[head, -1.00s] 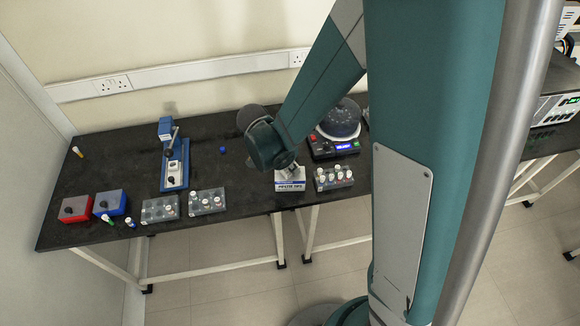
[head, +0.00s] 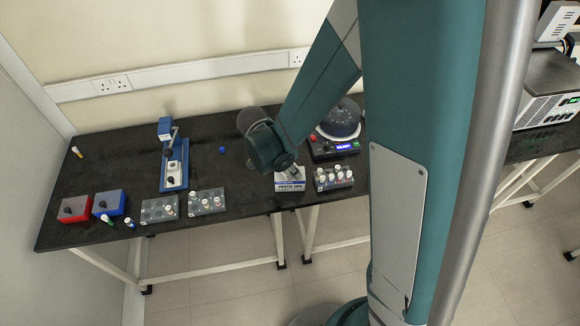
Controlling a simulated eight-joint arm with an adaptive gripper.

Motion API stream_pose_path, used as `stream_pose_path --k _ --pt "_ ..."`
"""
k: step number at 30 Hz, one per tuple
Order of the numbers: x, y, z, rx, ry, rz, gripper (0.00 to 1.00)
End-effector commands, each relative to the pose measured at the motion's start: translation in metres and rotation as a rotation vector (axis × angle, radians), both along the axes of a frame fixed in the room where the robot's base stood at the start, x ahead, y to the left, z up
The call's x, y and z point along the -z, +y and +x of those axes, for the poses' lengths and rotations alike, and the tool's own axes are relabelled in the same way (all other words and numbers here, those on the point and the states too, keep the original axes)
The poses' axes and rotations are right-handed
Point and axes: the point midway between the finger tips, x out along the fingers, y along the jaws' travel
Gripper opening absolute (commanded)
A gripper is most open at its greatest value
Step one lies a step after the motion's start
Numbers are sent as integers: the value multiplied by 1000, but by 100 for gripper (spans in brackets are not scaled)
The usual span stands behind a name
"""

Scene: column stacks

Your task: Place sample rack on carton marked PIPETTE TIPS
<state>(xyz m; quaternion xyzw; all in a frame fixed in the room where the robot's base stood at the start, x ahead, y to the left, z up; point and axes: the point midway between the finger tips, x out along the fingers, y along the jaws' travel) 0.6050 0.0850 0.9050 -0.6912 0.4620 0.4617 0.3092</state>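A small white carton with a blue band and the marking PIPETTE TIPS (head: 290,187) stands near the front edge of the black bench. Three clear sample racks with white-capped vials are on the bench: one (head: 334,179) just right of the carton, one (head: 207,202) to its left, and one (head: 160,210) farther left. My gripper (head: 292,173) points down at the back of the carton's top, mostly hidden by my wrist. I cannot tell whether it touches the carton, is open, or holds anything.
A round-lidded device with a lit display (head: 335,147) stands behind the right rack. A blue stand (head: 174,163), a blue ball (head: 222,150), a red box (head: 75,206) and a blue box (head: 109,203) are to the left.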

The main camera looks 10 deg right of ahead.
Motion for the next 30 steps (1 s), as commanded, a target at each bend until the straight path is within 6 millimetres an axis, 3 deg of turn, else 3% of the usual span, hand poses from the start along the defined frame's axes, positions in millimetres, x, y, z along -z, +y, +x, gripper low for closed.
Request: stream_pose_path --k 14,30 --pt "-15 5 -3 -1 0 0 40" --pt "-73 27 -11 -1 -1 0 40"
